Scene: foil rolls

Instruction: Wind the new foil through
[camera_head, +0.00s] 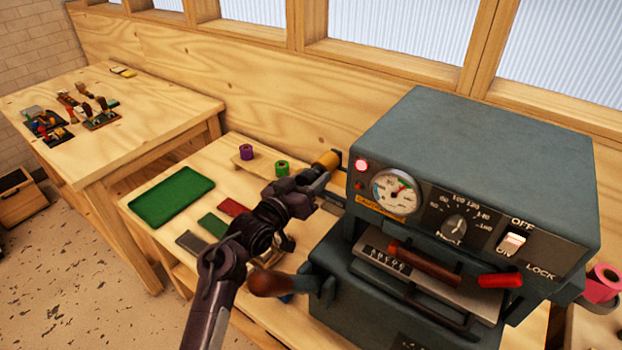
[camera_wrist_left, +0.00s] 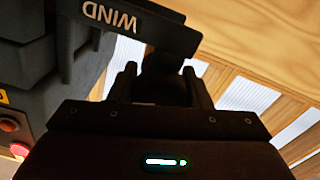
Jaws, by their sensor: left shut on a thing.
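The dark green foil machine (camera_head: 480,150) stands at the right of the head view, with a red lamp lit. A gold roll (camera_head: 326,160) sits at its left side. My left gripper (camera_head: 318,180) is at that side, just below the gold roll. In the left wrist view its fingers (camera_wrist_left: 163,85) are shut on a dark knob (camera_wrist_left: 165,68) beside the plate marked WIND (camera_wrist_left: 110,18). Most of the knob is hidden by the fingers. A pink roll (camera_head: 603,280) is at the machine's right side. My right gripper is not in view.
Purple (camera_head: 246,152) and green (camera_head: 282,168) rolls stand on a small board. A green tray (camera_head: 172,197) and flat red (camera_head: 234,207) and green (camera_head: 213,225) pieces lie on the bench. A brown-handled lever (camera_head: 272,284) sticks out near my left forearm. Another table (camera_head: 140,130) stands behind.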

